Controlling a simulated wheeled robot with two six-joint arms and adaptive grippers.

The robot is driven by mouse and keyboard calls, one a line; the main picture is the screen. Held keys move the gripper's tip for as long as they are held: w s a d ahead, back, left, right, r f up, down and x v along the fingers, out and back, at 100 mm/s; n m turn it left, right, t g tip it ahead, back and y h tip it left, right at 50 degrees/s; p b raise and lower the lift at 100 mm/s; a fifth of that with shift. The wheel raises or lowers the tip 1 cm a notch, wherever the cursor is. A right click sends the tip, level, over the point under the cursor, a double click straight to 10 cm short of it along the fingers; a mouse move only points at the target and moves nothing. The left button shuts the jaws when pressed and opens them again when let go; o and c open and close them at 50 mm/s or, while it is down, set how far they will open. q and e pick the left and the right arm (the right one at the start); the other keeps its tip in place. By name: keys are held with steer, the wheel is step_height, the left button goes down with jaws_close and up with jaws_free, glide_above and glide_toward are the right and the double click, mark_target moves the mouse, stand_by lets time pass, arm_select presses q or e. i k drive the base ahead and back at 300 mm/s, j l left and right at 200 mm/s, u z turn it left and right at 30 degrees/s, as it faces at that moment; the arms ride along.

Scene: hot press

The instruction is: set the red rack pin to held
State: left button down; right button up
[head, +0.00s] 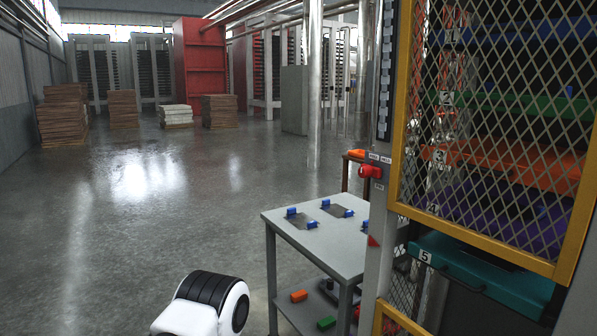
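The red rack pin (370,171) is a red knob on the grey post (379,235) at the left of the yellow-framed mesh door. A small white label (379,157) with two words sits just above it, too small to read surely. The pin's knob sticks out to the left of the post. I cannot tell which setting it is in. Neither of my grippers is in view. Only a white and black part of my own body shows at the bottom.
The yellow-framed mesh door (400,105) covers coloured shelves at the right. A teal tray (485,272) is below it. A grey table (318,245) with blue clamps stands left of the post. An orange block (298,296) lies on its lower shelf. The floor to the left is clear.

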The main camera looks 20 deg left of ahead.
mark_target(366, 170)
steer(key=u, duration=0.2)
steer(key=i+j+z, duration=0.15)
steer(key=j, duration=0.3)
steer(key=i+j+z, duration=0.1)
steer(key=i+j, duration=0.25)
steer(key=j, duration=0.2)
steer(key=i+j+z, duration=0.15)
steer(key=j, duration=0.35)
steer(key=i+j+z, duration=0.1)
steer(key=i+j, duration=0.15)
steer(key=j, duration=0.3)
steer(key=i+j+z, duration=0.15)
steer(key=j, duration=0.4)
steer(key=i+j+z, duration=0.15)
steer(key=j, duration=0.45)
steer(key=i+j+z, duration=0.1)
steer(key=j, duration=0.5)
steer(key=i+j+z, duration=0.15)
steer(key=j, duration=0.45)
